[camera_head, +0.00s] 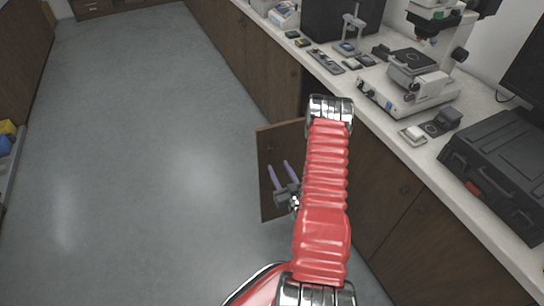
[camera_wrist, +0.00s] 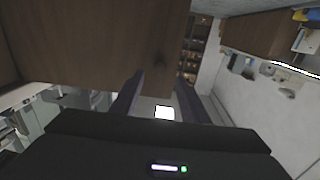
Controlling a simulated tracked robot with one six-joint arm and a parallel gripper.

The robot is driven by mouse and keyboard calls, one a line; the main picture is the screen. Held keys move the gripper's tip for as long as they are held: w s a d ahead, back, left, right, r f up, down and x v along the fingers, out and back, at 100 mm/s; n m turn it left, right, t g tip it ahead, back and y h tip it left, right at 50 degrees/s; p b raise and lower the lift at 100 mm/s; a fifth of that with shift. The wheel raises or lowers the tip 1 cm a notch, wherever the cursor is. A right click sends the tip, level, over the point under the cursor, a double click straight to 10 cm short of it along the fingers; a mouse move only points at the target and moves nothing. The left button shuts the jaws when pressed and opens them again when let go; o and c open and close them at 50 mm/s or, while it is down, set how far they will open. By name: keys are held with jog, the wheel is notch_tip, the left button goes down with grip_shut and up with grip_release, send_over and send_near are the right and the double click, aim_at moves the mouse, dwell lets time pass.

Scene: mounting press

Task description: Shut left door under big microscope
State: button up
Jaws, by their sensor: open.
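The big microscope (camera_head: 412,88) stands on the white counter in the head view. Below it, a brown cabinet door (camera_head: 267,136) stands swung open, sticking out from the cabinet row over the floor. My gripper (camera_head: 278,165) is open, with its two purple-grey fingers in front of the door's face, below a small dark knob (camera_head: 270,148). In the wrist view the door (camera_wrist: 90,40) fills the upper left, and my gripper's fingers (camera_wrist: 160,77) are spread with nothing between them. Whether they touch the door cannot be told. My red arm hides the hinge side and part of the cabinet opening.
A closed cabinet door (camera_head: 385,180) is right of my arm. A black case (camera_head: 500,165) and small instruments (camera_head: 325,62) are on the counter (camera_head: 440,160). The grey floor (camera_head: 150,150) left of the open door is clear. Shelving with yellow and blue items (camera_head: 8,135) is at the far left.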

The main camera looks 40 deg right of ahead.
aim_at(271, 152)
jog(key=x, duration=0.8)
